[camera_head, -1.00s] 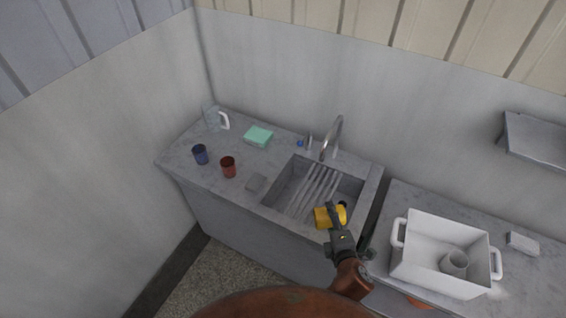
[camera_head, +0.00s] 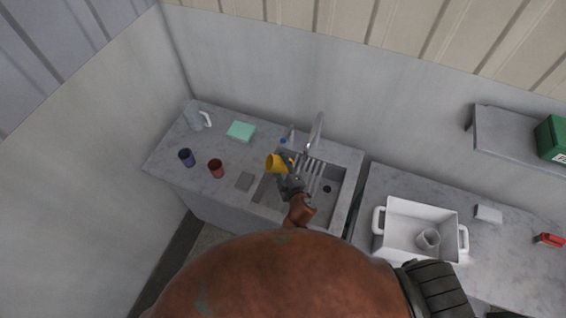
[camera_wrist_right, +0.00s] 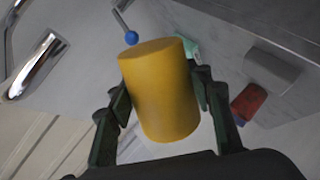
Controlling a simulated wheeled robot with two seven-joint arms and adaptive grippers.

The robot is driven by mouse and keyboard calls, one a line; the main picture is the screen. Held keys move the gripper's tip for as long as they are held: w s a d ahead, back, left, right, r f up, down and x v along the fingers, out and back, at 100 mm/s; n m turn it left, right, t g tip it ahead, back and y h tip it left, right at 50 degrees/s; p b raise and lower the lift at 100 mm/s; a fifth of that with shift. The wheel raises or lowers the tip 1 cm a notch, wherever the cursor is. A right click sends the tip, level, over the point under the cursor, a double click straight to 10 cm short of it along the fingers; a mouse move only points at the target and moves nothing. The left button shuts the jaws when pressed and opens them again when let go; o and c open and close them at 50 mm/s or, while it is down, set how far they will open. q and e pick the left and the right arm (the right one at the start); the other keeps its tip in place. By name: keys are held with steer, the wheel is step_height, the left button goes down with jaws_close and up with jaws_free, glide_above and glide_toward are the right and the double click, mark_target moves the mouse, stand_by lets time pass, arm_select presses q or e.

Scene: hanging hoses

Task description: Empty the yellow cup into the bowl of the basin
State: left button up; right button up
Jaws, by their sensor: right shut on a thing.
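The yellow cup (camera_head: 273,163) is shut in my right gripper (camera_head: 284,172) and held up over the left part of the basin. In the right wrist view the yellow cup (camera_wrist_right: 160,92) sits between both fingers of the right gripper (camera_wrist_right: 164,105) and looks tilted; its inside does not show, so I cannot tell what is in it. The basin's bowl (camera_head: 335,200) is partly hidden by my arm, and a ribbed drainer (camera_head: 312,172) shows beside the cup. My left gripper is not in view.
A tap (camera_head: 317,130) and a blue-tipped lever stand behind the basin. A red cup (camera_head: 216,168), a blue cup (camera_head: 186,157), a clear jug (camera_head: 193,117) and a green box (camera_head: 241,131) stand left. A white tub (camera_head: 392,246) stands on the right counter.

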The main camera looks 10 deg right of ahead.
mark_target(276, 159)
steer(key=shift+a+r+m+t+y, duration=0.3)
steer(key=shift+a+r+m+y, duration=0.35)
steer(key=shift+r+m, duration=0.25)
steer(key=shift+r+m+y, duration=0.3)
steer(key=shift+m+y, duration=0.05)
steer(key=shift+m, duration=0.15)
steer(key=shift+a+r+m+y+b, duration=0.15)
steer(key=shift+r+m+y+b, duration=0.15)
steer(key=shift+r+m, duration=0.1)
steer(key=r+m+t+y, duration=0.1)
steer(key=m, duration=0.2)
steer(key=shift+r, duration=0.15)
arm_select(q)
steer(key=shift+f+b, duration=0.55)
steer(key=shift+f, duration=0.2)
arm_select(e)
steer(key=m, duration=0.1)
steer(key=r+m+t, duration=0.1)
steer(key=m, duration=0.1)
steer(key=shift+a+r+t+y, duration=0.1)
steer(key=shift+r+t+y, duration=0.15)
steer(key=shift+t+y, duration=0.05)
steer(key=shift+w, duration=0.1)
